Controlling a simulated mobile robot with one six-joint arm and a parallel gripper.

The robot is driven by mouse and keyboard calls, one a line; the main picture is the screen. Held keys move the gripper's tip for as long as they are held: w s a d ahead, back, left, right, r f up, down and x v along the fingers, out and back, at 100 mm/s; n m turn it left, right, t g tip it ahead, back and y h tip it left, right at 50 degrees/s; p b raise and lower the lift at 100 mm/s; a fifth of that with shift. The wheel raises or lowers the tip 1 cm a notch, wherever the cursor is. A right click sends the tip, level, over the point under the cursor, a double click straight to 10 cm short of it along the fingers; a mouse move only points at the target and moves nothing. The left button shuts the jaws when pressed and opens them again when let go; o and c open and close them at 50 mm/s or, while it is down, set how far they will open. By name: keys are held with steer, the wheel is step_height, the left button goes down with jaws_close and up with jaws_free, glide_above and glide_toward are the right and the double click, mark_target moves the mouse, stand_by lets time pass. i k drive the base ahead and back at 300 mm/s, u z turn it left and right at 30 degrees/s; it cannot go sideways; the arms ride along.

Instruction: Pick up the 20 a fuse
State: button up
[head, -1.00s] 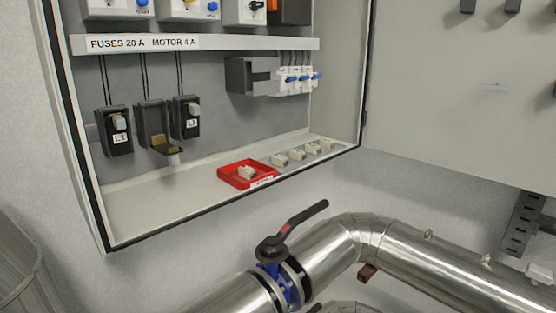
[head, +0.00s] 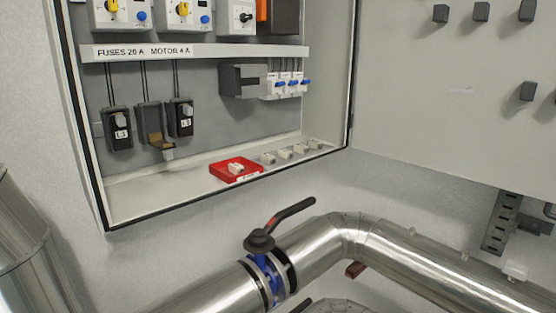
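Several small pale fuses (head: 285,154) stand in a row on the cabinet floor, right of a red tray (head: 222,175). One more pale fuse (head: 236,168) lies in the red tray. The tray has a white label on its front, too small to read. Above, a strip label (head: 142,51) reads "FUSES 20 A MOTOR 4 A". Below it are black fuse holders; those marked L1 (head: 117,129) and L3 (head: 181,117) look closed, and the middle holder (head: 152,122) hangs open. I cannot read ratings on the fuses. My gripper is not in view.
The open cabinet has a raised front edge (head: 150,212) and its door (head: 440,100) stands open at right. A steel pipe (head: 410,255) and a valve with a black lever (head: 290,216) are below the cabinet. Blue-switched breakers (head: 284,86) hang above the fuse row.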

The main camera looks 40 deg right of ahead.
mark_target(269, 159)
steer(key=u, duration=0.4)
steer(key=k, duration=0.3)
steer(key=z, duration=2.05)
steer(key=i, duration=0.85)
steer(key=u, duration=0.6)
